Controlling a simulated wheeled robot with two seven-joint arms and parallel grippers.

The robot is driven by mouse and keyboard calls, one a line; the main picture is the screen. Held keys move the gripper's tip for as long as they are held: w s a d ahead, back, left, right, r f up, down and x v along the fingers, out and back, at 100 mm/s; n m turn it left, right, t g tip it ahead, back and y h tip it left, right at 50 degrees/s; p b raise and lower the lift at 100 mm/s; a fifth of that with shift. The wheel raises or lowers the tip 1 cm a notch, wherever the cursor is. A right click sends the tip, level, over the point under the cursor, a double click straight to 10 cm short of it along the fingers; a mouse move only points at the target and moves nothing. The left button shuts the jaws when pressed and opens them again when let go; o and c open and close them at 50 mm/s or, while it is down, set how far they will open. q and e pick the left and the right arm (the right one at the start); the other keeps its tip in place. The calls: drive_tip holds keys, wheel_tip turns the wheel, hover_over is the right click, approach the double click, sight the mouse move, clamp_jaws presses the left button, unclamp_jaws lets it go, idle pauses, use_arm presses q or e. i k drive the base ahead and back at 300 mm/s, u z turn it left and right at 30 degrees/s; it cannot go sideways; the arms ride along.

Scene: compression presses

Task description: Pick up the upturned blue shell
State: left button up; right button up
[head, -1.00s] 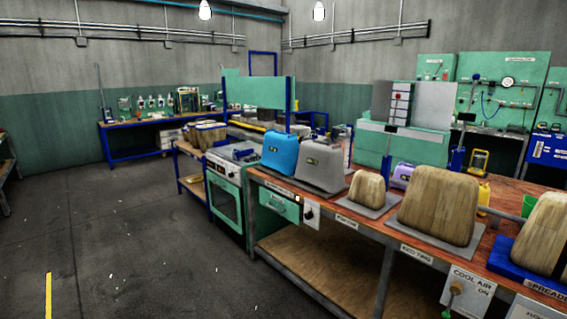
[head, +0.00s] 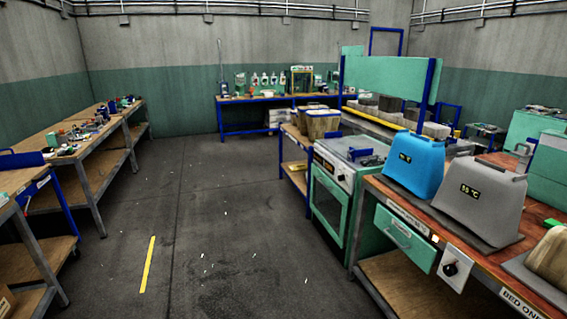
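A blue shell (head: 416,163) stands on the right-hand workbench, near its far end. It has a narrow top, sloping sides and a small dark display on its front. A similar grey shell (head: 478,198), with a display reading about 55 °C, stands just to its right and nearer to me. The blue shell's base is wider than its top, and I cannot see inside it. Neither of my grippers is in view.
The workbench (head: 398,220) runs along the right. A green oven (head: 330,205) stands at its far end, with brown containers (head: 322,124) on a low table beyond. Benches (head: 88,160) line the left. The middle floor (head: 215,215) is clear, with a yellow stripe (head: 148,263).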

sight(416, 162)
drive_tip(key=u, duration=0.15)
drive_tip(key=i, duration=1.8)
drive_tip(key=z, duration=0.55)
drive_tip(key=i, duration=0.85)
drive_tip(key=z, duration=1.65)
drive_tip(key=i, duration=0.75)
drive_tip(key=z, duration=0.6)
